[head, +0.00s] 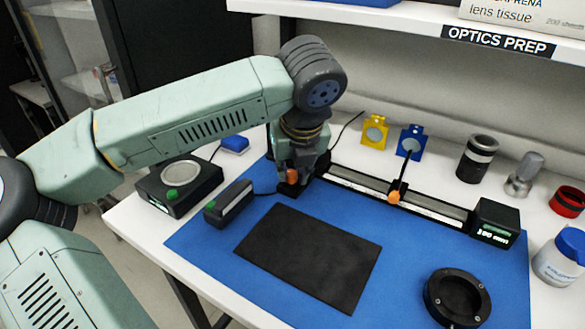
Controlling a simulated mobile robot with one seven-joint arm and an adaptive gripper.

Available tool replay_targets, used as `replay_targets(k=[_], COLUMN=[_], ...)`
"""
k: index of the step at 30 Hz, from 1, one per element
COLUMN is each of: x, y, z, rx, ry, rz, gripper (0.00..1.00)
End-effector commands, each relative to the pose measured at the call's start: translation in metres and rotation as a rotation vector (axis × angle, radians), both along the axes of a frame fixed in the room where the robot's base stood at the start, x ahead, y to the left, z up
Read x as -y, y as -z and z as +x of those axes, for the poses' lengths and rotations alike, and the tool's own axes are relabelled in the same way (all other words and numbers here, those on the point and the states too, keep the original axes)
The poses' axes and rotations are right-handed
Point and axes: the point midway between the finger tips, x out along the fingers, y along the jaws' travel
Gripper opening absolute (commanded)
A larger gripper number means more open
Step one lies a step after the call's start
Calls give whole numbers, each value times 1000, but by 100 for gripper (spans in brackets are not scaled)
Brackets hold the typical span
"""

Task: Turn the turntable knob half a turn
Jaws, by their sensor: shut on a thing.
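My gripper (291,182) points down at the left end of the rail, over the blue mat. It is shut on an orange knob (292,175), which shows between the fingers. The fingers hide most of the knob and the dark base (287,192) under it. I cannot read the knob's turn angle from here. The turntable itself is mostly hidden behind my gripper and wrist.
A black rail (440,205) runs right from my gripper, with an orange-tipped rod on it. A black handheld box (229,204) lies close on the left, beside a device with a round plate (181,174). A black sheet (308,258) lies in front. Filter holders (375,132) stand behind.

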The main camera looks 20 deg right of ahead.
Motion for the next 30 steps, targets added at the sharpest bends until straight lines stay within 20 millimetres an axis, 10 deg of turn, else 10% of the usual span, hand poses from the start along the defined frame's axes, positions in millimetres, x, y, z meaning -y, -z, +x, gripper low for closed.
replay_targets(k=[30], x=[-3], y=[3], z=[2], rx=[3], ry=[379], rz=[-5], gripper=[0])
